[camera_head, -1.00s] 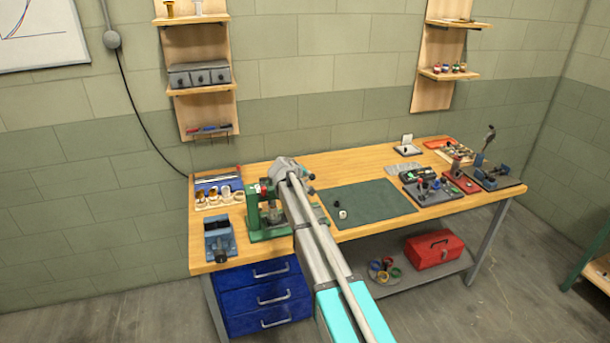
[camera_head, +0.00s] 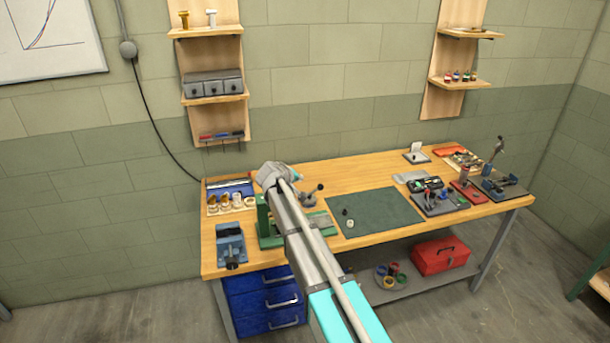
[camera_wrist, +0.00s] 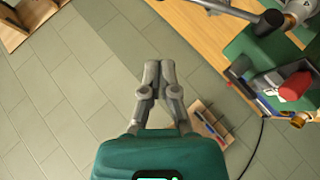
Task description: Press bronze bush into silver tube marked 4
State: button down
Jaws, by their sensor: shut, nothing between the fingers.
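My gripper (camera_wrist: 152,68) is shut and empty in the wrist view, its fingertips together in front of the tiled wall. In the head view the gripper itself is hidden behind my arm. Bronze and pale cylindrical parts stand in a tray (camera_head: 229,208) at the bench's back left; I cannot tell which is the bush or the tube marked 4. A green press (camera_head: 266,222) stands right of the tray, partly covered by my arm. In the wrist view a green machine body (camera_wrist: 258,48) and a red part (camera_wrist: 295,86) are at the right, apart from the fingers.
A blue vise (camera_head: 230,243) stands at the bench's left front. A dark green mat (camera_head: 375,212) lies mid-bench with small items on it. Fixtures and tools crowd the right end. Wall shelves (camera_head: 212,99) hang behind the bench, the upper one bearing a bronze and a white piece.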

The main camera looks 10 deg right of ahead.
jog(key=shift+p+v, duration=0.5)
jog(key=shift+v, duration=0.9)
jog(key=s+d+f+m+g+y+b, duration=0.1)
jog(key=s+d+f+g+b, duration=0.1)
jog(key=s+d+f, duration=0.3)
jog(key=s+d+f+m+g+y+b, duration=0.1)
jog(key=s+f, duration=0.1)
jog(key=s, duration=0.5)
jog(key=s+d+f+m+g+b, duration=0.1)
jog(key=s+d+f+g+b, duration=0.1)
jog(key=s+d+f, duration=0.35)
jog(key=s+f+m+g+y+b, duration=0.1)
jog(key=s+f+g+y+b, duration=0.1)
jog(key=s, duration=0.7)
jog(key=s+a+f+m+g+y+b, duration=0.1)
jog(key=s+f+g+y+b, duration=0.1)
jog(key=s, duration=0.8)
jog(key=shift+s+f+y, duration=0.3)
jog(key=shift+f+y, duration=0.25)
jog(key=shift+y, duration=0.05)
